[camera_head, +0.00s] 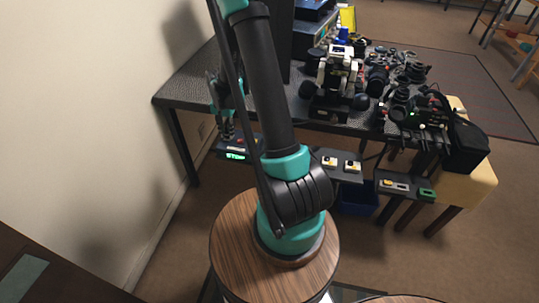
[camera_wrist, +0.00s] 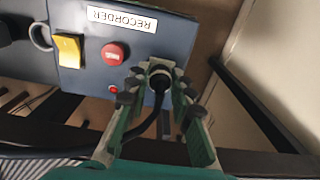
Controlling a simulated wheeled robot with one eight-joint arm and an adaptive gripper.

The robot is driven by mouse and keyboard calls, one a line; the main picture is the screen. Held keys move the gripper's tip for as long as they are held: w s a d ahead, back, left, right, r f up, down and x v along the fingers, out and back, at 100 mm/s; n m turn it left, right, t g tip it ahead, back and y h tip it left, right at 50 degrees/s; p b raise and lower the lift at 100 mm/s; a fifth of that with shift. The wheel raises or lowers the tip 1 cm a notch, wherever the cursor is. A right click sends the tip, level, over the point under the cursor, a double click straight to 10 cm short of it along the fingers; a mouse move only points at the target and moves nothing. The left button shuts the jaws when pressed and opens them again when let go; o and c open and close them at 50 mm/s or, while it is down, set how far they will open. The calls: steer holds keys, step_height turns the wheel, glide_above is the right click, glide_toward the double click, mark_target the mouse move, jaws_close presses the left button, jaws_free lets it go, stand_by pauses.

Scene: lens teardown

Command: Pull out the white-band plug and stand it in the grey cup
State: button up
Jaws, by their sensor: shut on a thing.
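In the wrist view, a black plug (camera_wrist: 159,83) with a black cable sits at a socket on the dark blue box labelled RECORDER (camera_wrist: 185,40). A pale ring shows at the plug's base; I cannot tell whether it is a white band or the socket rim. My gripper (camera_wrist: 158,88) is shut on the plug, with one finger on each side. In the head view, my gripper (camera_head: 227,128) is small at the table's left front corner, just above a dark box with a green display (camera_head: 235,155).
The recorder box carries a yellow switch (camera_wrist: 69,50) and a red button (camera_wrist: 113,53). In the head view, more small panels (camera_head: 342,166) line the table front. The dark table (camera_head: 190,88) holds cameras and lenses. A blue bin (camera_head: 358,200) stands below.

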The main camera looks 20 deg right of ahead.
mark_target(227, 131)
steer(key=shift+r, duration=0.15)
jaws_close()
steer(key=shift+r, duration=2.85)
steer(key=shift+w, duration=0.1)
steer(key=w+d+f+n, duration=0.1)
steer(key=n, duration=0.1)
steer(key=w+d+f+n, duration=0.1)
steer(key=n, duration=0.1)
steer(key=w+d+f+n, duration=0.1)
steer(key=n, duration=0.1)
steer(key=shift+d, duration=0.2)
steer(key=shift+w+d+f+n, duration=0.2)
steer(key=shift+d+f+n, duration=0.1)
steer(key=shift+n, duration=0.3)
steer(key=shift+s+d, duration=0.1)
